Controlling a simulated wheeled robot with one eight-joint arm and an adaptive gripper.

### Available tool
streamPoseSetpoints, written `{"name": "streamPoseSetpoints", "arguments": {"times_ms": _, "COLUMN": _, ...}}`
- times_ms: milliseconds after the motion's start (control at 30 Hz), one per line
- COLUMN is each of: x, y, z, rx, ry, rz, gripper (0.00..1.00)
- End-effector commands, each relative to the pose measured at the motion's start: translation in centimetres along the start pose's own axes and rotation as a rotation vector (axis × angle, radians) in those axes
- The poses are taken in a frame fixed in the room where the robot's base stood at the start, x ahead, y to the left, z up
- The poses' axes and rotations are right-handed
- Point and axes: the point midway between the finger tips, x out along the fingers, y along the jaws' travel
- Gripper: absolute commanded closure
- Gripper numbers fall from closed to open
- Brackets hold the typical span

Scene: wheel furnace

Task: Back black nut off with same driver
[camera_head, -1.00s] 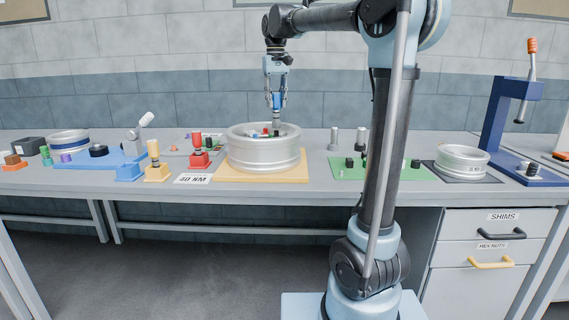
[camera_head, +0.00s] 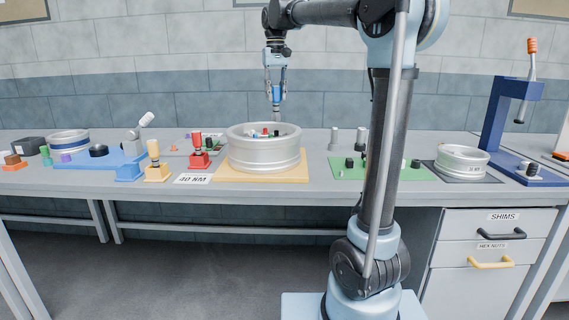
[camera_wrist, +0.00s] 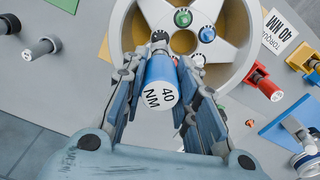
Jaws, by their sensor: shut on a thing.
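My gripper (camera_head: 276,88) is shut on a blue driver (camera_wrist: 162,82) marked 40 NM, held upright above the wheel. The silver wheel (camera_head: 263,156) lies flat on a tan board, and its spokes show in the wrist view (camera_wrist: 232,22). A green nut (camera_wrist: 183,17) and a blue nut (camera_wrist: 207,34) sit at its hub. A dark round piece (camera_wrist: 160,36) shows just past the driver's far end; I cannot tell whether it is the black nut on the wheel or touches the driver. In the head view the nuts are small, and the driver's tip appears above them.
Red (camera_head: 197,142) and yellow (camera_head: 154,152) drivers stand in holders left of the wheel, near an NM card (camera_head: 192,179). A green mat (camera_head: 345,173) with dark parts, a second wheel (camera_head: 462,158) and a blue press (camera_head: 495,120) are right.

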Motion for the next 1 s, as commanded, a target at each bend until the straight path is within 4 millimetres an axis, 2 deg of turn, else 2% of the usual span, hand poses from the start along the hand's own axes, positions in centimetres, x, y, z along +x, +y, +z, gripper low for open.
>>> {"name": "streamPoseSetpoints", "arguments": {"times_ms": 167, "x": -0.7, "y": 0.0, "z": -0.1, "rx": 0.110, "ry": 0.000, "rz": 0.002, "gripper": 1.00}}
{"name": "streamPoseSetpoints", "arguments": {"times_ms": 300, "x": 1.3, "y": 0.0, "z": 0.0, "rx": 0.104, "ry": 0.000, "rz": 0.002, "gripper": 1.00}}
{"name": "streamPoseSetpoints", "arguments": {"times_ms": 500, "x": 2.4, "y": 0.0, "z": 0.0, "rx": 0.103, "ry": 0.000, "rz": 0.002, "gripper": 1.00}}
{"name": "streamPoseSetpoints", "arguments": {"times_ms": 1000, "x": 2.4, "y": 0.0, "z": 0.0, "rx": 0.102, "ry": 0.000, "rz": 0.002, "gripper": 1.00}}
